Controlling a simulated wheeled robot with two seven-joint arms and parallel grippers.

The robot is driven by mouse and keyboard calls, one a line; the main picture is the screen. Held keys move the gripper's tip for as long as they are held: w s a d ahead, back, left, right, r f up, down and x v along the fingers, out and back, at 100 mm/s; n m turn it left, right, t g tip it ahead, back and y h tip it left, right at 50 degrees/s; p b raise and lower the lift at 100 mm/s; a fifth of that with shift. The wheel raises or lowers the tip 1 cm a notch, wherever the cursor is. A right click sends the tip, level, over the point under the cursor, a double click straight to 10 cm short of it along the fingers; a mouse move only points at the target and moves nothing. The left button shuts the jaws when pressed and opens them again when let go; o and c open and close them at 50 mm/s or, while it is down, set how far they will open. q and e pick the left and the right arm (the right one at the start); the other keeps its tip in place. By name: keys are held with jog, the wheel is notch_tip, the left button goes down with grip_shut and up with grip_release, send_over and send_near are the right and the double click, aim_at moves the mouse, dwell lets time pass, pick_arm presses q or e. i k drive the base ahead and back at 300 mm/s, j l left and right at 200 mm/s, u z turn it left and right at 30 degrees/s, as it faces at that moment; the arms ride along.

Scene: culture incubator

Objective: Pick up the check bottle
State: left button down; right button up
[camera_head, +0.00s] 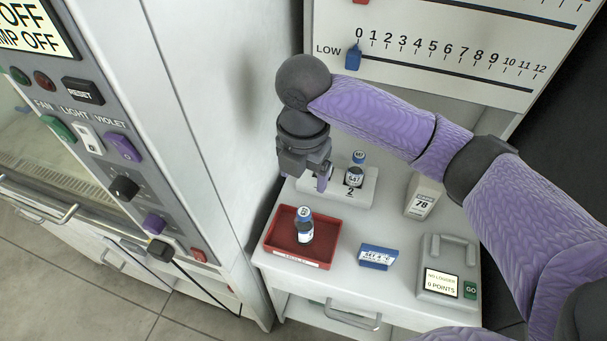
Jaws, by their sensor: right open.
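Two small dark bottles with blue caps and white labels are in view, and I cannot tell which is the check bottle. One bottle (355,176) stands upright in a white holder (352,196) marked 2. The other bottle (305,230) stands upright in a red tray (289,254) at the front left of the white cabinet top. My right gripper (321,182) points down, open and apparently empty, just left of the bottle in the holder and behind the tray. Its fingertips are small and partly hidden by its own body. My left gripper is out of view.
A blue sign (377,257), a white box marked 78 (423,198) and a grey device with a GO button (446,272) stand on the cabinet top. A tall cabinet with control buttons (110,150) rises on the left. A slider panel (440,50) stands behind.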

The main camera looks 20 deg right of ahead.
aim_at(355, 169)
jog(key=z, duration=0.85)
